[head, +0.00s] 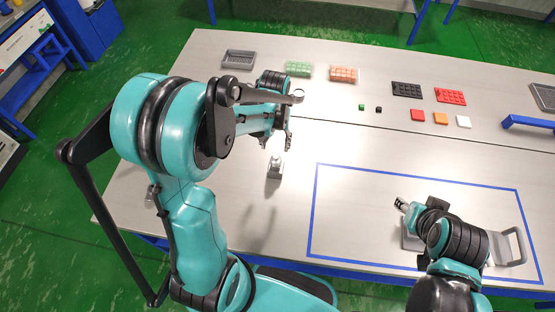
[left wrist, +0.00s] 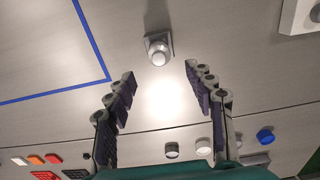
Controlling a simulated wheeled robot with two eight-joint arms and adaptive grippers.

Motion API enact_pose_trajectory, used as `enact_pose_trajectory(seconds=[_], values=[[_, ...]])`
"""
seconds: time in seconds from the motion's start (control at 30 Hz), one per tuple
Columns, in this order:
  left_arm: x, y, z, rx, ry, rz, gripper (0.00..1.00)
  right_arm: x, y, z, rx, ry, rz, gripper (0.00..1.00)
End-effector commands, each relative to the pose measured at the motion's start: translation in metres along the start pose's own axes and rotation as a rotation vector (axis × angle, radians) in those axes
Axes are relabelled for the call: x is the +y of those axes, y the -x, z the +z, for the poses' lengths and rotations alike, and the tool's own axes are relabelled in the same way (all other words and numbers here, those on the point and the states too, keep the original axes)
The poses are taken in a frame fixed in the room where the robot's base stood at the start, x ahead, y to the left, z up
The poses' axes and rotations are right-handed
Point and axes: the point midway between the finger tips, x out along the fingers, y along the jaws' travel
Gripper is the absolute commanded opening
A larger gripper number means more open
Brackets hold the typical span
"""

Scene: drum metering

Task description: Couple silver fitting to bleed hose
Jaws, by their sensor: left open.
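A small silver piece (head: 275,167), which may be the fitting, stands on the table below my left gripper (head: 277,142) in the head view. In the left wrist view it is a rounded silver knob on a square grey base (left wrist: 158,51). It stands beyond the fingertips of my left gripper (left wrist: 160,82), which is open and empty, with the fingers spread wide. My right gripper (head: 401,204) is at the lower right over the blue outline; its fingers are too small to read. I cannot make out a bleed hose in either view.
A blue outline (head: 315,205) marks the table's right part, with a grey handled tray (head: 518,243) partly under my right arm. Coloured blocks and trays, including a red one (head: 450,97), line the back. A white block (left wrist: 300,16) is at the wrist view's upper right.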

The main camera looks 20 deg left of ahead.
Motion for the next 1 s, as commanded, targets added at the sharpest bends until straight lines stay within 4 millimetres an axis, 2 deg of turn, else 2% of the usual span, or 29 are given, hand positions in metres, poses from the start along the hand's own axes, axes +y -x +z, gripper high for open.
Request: enact_pose_trajectory(seconds=[0.27,0.47,0.8,1.0], values=[[0.000,-0.008,0.000,0.001,-0.001,0.000,0.54,0.000,-0.005,0.004,0.000,0.000,0.000,0.40],[0.000,-0.030,-0.001,0.001,-0.001,0.000,0.54,0.000,-0.019,0.013,0.000,0.000,0.000,0.40],[0.000,-0.079,0.000,0.001,-0.001,0.000,0.54,0.000,-0.052,0.037,0.000,0.000,0.000,0.40],[0.000,-0.090,0.000,0.001,-0.001,0.000,0.54,0.000,-0.059,0.042,0.000,0.000,0.000,0.40]])
